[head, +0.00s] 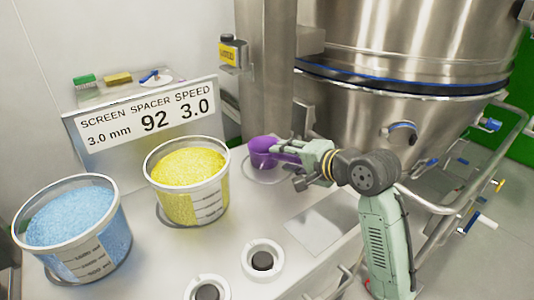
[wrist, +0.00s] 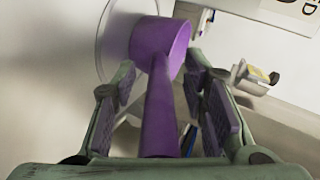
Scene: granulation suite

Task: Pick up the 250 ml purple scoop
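The purple scoop (head: 262,152) is at the back of the white bench, over a round pale rest, left of the steel vessel. My gripper (head: 277,150) reaches it from the right. In the wrist view the scoop's cup (wrist: 158,40) lies just beyond my fingertips and its handle runs back between my fingers. My gripper (wrist: 162,82) is open, with a gap showing on each side of the handle. The far end of the handle is hidden behind my gripper's body.
Tubs of yellow (head: 188,167) and blue (head: 78,215) granules stand to the left, before a sign (head: 147,117). Two round ports (head: 263,257) are at the front. The steel vessel (head: 400,130) and its rails crowd the right. A small yellow-labelled container (head: 232,52) sits on a bracket.

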